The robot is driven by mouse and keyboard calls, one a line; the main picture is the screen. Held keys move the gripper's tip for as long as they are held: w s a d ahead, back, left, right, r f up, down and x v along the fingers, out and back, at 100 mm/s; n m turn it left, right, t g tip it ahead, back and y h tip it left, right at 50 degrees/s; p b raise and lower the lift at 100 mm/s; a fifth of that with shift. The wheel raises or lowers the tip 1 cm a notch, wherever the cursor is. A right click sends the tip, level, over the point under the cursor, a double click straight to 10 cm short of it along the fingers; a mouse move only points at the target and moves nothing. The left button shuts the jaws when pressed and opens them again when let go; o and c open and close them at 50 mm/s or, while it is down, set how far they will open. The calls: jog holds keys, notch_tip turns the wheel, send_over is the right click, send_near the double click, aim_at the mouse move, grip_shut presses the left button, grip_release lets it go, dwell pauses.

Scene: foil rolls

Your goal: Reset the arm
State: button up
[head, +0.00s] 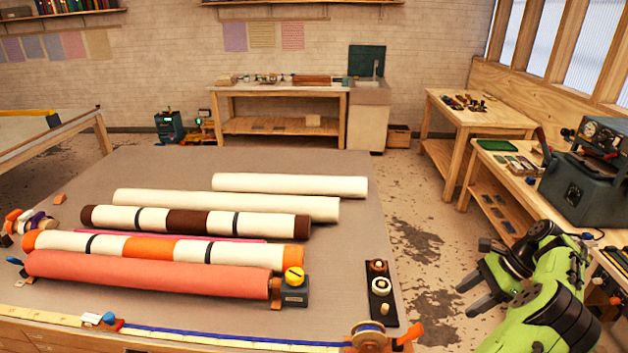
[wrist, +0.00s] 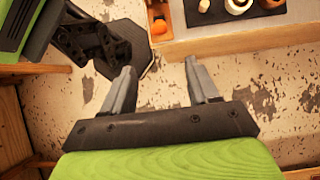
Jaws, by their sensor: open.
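My gripper (head: 480,280) is at the right in the head view, at the end of my green arm, beyond the right edge of the large table (head: 140,175). In the wrist view my gripper (wrist: 158,92) has its two grey fingers apart with nothing between them. Worn floor shows below and between the fingers. The gripper touches nothing that I can see.
Several rolls lie on the table, including a salmon-red roll (head: 150,274) and a cream roll (head: 290,185). A black tray (head: 381,309) with small parts sits near the table's right edge. A side bench with a grey machine (head: 590,188) stands at the right.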

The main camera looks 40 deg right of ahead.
jog(key=w+a+r+n+g+b, duration=0.1)
jog(key=w+a+r+n, duration=0.15)
jog(key=w, duration=0.25)
jog(key=w+a+r+n+g+h, duration=0.1)
jog(key=w+a+r+n, duration=0.1)
jog(key=w+a, duration=0.25)
jog(key=w+a+r+n+g+b, duration=0.1)
jog(key=w+a+r+n, duration=0.15)
jog(key=w, duration=0.35)
jog(key=w+a+r+n+g+h+b, duration=0.1)
jog(key=w+a+r+n, duration=0.15)
jog(key=a, duration=0.45)
jog(key=w+a+r+n+h, duration=0.1)
jog(key=w+a+n, duration=0.25)
jog(key=a, duration=0.25)
jog(key=s+a+r+n+t+h+b, duration=0.15)
jog(key=a+n, duration=0.25)
jog(key=a, duration=0.4)
jog(key=s+a+n+h+b, duration=0.1)
jog(key=s+a+n, duration=0.15)
jog(key=a, duration=0.65)
jog(key=s+a+f+n+t, duration=0.3)
jog(key=s+a+n, duration=0.3)
jog(key=s+n, duration=0.1)
jog(key=shift+s+a+f+y+b, duration=0.35)
jog(key=shift+s+f+y, duration=0.1)
jog(key=shift+s, duration=0.1)
